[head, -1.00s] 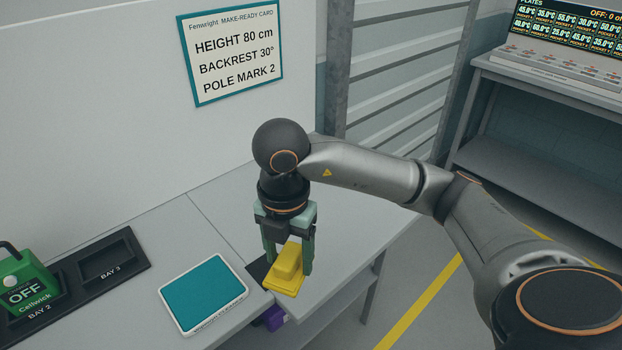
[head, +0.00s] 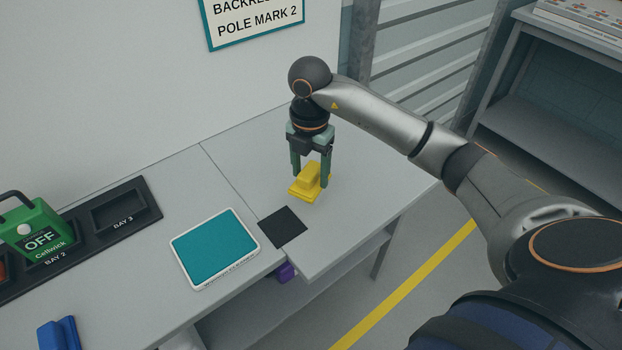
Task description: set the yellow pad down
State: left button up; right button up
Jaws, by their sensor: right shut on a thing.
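The yellow pad (head: 306,184) is a flat plate with a raised block on top. My right gripper (head: 311,180) points down over it and is shut on the block. The pad is over the grey table (head: 375,170), behind and right of a black square (head: 283,227). Whether its underside touches the table I cannot tell. My left gripper is not in view.
A teal-topped white tray (head: 214,248) lies left of the black square. A green Cellwick unit (head: 38,236) sits in a black bay rack (head: 118,209) at the left. A blue object (head: 60,334) is at the bottom left, and a purple one (head: 285,272) is below the table edge.

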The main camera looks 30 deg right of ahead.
aim_at(311, 173)
jog(key=f, duration=0.1)
jog(key=w+d+f, duration=0.1)
jog(key=w+f, duration=0.1)
jog(key=shift+w+d+f, duration=0.1)
jog(key=shift+d+f, duration=0.15)
jog(key=shift+d, duration=0.05)
notch_tip(311, 173, down, 2)
jog(key=shift+f+p, duration=0.2)
jog(key=shift+p, duration=0.25)
jog(key=shift+f, duration=0.15)
jog(key=shift+f, duration=0.1)
jog(key=o, duration=1.3)
jog(key=shift+o, duration=0.2)
